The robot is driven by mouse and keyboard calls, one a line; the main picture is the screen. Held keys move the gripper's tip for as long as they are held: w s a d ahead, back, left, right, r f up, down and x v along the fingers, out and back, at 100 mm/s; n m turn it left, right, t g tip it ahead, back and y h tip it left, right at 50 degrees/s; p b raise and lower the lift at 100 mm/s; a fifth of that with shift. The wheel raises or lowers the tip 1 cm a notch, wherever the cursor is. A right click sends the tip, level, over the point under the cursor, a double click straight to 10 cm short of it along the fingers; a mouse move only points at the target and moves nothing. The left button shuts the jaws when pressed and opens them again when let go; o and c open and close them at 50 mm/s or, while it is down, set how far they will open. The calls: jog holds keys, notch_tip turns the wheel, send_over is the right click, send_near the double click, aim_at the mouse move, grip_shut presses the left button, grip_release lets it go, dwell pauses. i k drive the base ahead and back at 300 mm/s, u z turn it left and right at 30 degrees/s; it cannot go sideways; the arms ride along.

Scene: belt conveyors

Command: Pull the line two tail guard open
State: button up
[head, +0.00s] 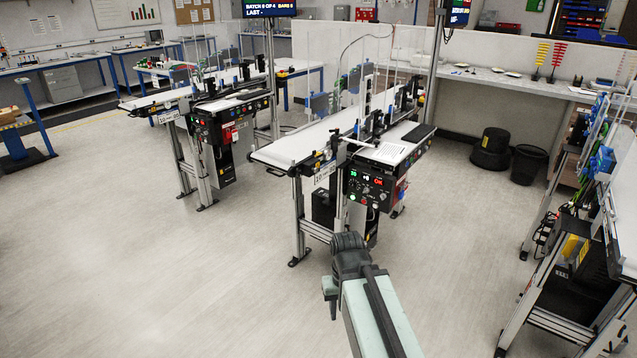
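Two belt conveyors stand ahead of me, and I cannot read which one is line two. The nearer conveyor (300,146) is in the middle, with a black control box (367,189) on its front. The farther conveyor (165,97) stands to its left. Clear upright panels rise along both, but I cannot pick out the tail guard or tell whether it is open or shut. My arm (378,315) reaches in from the bottom, its dark joint (350,254) appearing just below the nearer conveyor's control box. I cannot make out my gripper's fingers.
Open floor (130,260) lies to the left and in front of the conveyors. Another equipment stand (580,250) is close on the right. Workbenches line the left wall.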

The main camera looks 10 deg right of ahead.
aim_at(312, 167)
jog(key=u, duration=0.05)
jog(key=i, duration=1)
jog(key=u, duration=0.55)
jog(key=i, duration=0.65)
jog(key=u, duration=0.3)
jog(key=k, duration=0.85)
jog(key=u, duration=0.2)
jog(key=i, duration=0.85)
jog(key=z, duration=0.05)
